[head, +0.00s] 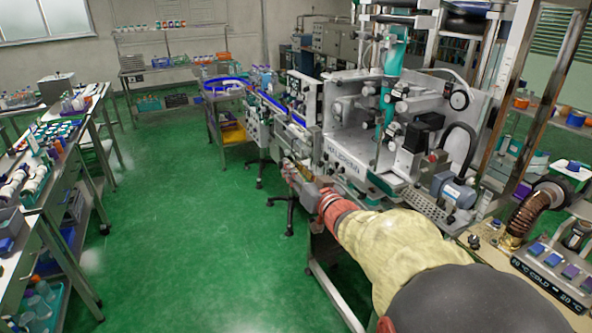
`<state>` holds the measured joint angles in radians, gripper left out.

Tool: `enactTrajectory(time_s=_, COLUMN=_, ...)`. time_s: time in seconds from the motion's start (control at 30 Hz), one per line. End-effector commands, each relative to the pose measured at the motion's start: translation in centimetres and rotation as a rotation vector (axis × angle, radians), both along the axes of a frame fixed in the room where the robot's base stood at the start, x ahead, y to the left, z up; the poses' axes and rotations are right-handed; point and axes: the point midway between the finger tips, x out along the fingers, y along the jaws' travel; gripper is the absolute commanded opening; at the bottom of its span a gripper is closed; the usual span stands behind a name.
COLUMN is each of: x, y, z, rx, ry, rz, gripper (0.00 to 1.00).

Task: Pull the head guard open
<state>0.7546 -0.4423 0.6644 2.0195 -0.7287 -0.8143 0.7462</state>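The sleeve applicator (345,130) stands right of centre, a grey machine with a large pale plate, rollers and a teal vertical tube (393,65) at its head. I cannot make out a separate head guard for certain; it may be clear or hidden among the head parts. My arm reaches in from the lower right in a yellow sleeve with a red cuff. My gripper (291,172) is at the front left lower edge of the machine. It is small and partly lost against the machine, so its fingers and any contact are unclear.
A conveyor (283,108) with a blue edge runs to the machine's left. Tables of bottles line the left. The green floor (190,220) between is clear.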

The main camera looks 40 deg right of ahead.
Motion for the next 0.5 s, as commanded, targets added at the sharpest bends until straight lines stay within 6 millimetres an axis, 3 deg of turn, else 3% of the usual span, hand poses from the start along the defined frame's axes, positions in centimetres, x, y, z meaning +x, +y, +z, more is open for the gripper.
enactTrajectory(time_s=0.33, x=0.1, y=0.3, z=0.9, rx=-0.008, ry=-0.009, rz=0.009, gripper=0.38)
enactTrajectory(time_s=0.5, x=0.1, y=0.2, z=3.6, rx=-0.011, ry=-0.017, rz=0.008, gripper=0.38)
